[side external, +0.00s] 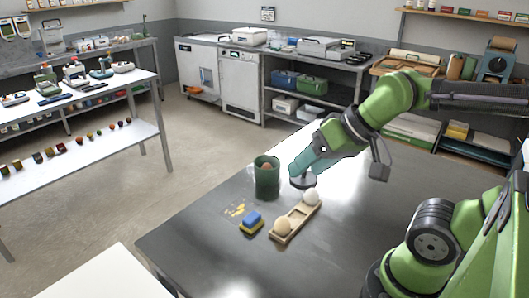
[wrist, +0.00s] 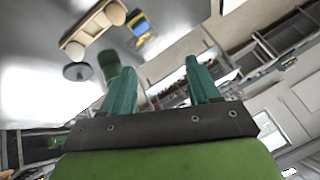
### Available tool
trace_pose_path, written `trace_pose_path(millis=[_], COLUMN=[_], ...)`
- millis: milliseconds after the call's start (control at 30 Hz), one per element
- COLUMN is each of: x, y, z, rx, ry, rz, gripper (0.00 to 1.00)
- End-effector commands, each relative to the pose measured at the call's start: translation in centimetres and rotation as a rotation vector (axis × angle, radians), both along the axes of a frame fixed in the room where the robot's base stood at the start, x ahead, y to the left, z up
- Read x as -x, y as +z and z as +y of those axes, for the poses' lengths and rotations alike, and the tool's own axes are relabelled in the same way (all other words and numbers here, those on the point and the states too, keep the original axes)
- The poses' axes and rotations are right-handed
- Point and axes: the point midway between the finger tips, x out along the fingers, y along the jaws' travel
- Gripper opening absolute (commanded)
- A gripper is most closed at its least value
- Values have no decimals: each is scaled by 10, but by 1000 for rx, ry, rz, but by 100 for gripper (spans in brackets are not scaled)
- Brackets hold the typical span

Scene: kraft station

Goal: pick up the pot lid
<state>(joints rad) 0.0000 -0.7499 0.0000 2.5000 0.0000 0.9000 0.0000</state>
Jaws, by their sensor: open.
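The pot lid, a small dark round disc (side external: 303,183) with a knob, lies flat on the grey table, just right of a green cup. In the wrist view the lid (wrist: 77,72) is left of my fingers and clear of them. My gripper (side external: 300,168) has teal fingers and is close above the lid in the side view, partly overlapping it. In the wrist view my gripper (wrist: 158,66) is open, with nothing between the two fingers. Whether a fingertip touches the knob cannot be told from the side view.
The green cup (side external: 266,178) holds something brown. A wooden tray (side external: 296,222) carries two pale rounded objects. A blue and yellow sponge (side external: 251,222) lies beside yellow scraps (side external: 235,210).

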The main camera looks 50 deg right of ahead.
Motion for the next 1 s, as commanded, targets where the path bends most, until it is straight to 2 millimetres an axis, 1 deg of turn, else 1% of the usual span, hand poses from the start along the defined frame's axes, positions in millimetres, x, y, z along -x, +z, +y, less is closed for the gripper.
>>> trace_pose_path(millis=[33, 67, 300, 400, 467, 533, 567, 667, 700, 767, 800, 867, 900, 967, 1000], x=[0, 0, 0, -2, -7, -20, -27, -54, -65, -80, -90, -102, -110, -121, -127], y=[0, 0, 0, -7, -13, -17, -18, -22, -24, -29, -33, -39, -45, -52, -58], z=[0, 0, 0, -2, -7, -18, -24, -51, -64, -85, -100, -124, -141, -166, -184], rx=[0, 0, 0, -3, -12, -30, -43, -132, -175, -242, -288, -353, -393, -452, -489], ry=[0, 0, -1, -10, -28, -62, -87, -257, -351, -511, -628, -820, -956, -1177, -1335], rz=[0, 0, 1, 32, 66, 110, 133, 233, 276, 339, 380, 438, 472, 516, 537], gripper=[53, 50, 50, 50, 50, 50, 50, 50, 50, 50, 50, 50, 50, 50, 50])
